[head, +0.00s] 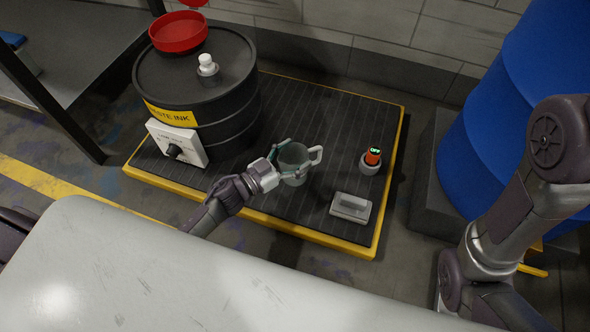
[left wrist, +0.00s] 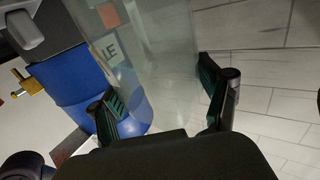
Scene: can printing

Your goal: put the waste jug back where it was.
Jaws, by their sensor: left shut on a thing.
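The waste jug (head: 295,162) is a clear, greyish vessel with a pale handle on its right side. In the head view it is upright over the black ribbed platform (head: 330,112); I cannot tell if it touches the platform. My left gripper (head: 284,163) is shut around the jug's body from the left. In the left wrist view the see-through jug (left wrist: 160,60) fills the space between the fingers (left wrist: 163,98), and part of a label shows. My right arm shows at the right of the head view, but its gripper is out of sight.
A black waste ink drum (head: 235,75) with a red funnel (head: 178,32) stands on the platform's left. A small device with a lit orange top (head: 372,157) and a grey block with a handle (head: 350,207) sit to the right. A blue barrel (head: 480,130) stands beyond.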

